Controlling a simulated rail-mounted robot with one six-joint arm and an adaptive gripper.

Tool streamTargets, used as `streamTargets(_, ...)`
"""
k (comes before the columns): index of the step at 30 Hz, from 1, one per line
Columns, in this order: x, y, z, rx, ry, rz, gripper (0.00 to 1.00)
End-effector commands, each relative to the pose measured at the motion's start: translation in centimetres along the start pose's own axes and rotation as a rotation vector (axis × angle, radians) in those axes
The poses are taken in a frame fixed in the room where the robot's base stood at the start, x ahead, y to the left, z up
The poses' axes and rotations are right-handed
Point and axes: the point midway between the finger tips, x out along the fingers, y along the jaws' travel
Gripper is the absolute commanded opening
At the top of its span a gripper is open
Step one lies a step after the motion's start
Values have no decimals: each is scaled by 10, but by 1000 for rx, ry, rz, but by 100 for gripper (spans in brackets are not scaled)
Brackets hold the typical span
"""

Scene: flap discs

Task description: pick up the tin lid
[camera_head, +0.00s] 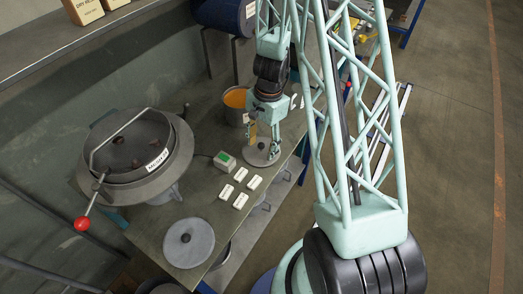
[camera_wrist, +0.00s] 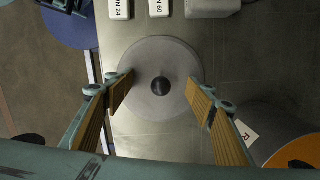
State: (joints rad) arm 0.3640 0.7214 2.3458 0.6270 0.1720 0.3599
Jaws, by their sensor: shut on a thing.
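The tin lid (camera_head: 256,159) is a round grey disc with a dark knob in its middle. In the wrist view the lid (camera_wrist: 160,52) lies flat between my two fingers, its knob clear of both. My gripper (camera_head: 262,146) points down over it at the right part of the bench. In the wrist view my gripper (camera_wrist: 160,82) has its tan-padded fingers at opposite sides of the lid's rim, shut on it. I cannot tell whether the lid is off the bench top.
An open tin (camera_head: 236,97) with orange contents stands behind the lid. Several white labelled blocks (camera_head: 240,201) and a green-topped box (camera_head: 224,161) lie in front. Another grey disc (camera_head: 188,243) lies at the bench's near end. A large round pot (camera_head: 135,150) stands left.

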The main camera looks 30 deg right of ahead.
Motion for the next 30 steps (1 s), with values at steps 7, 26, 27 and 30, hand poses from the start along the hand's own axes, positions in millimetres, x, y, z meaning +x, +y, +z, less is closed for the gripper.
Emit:
streamTargets(7, 4, 2, 1, 0, -2, 5, 39)
streamTargets(26, -34, 1, 5, -1, -1, 2, 0)
streamTargets(27, -34, 2, 6, 0, -2, 2, 0)
streamTargets(30, -32, 8, 9, 1, -1, 1, 0)
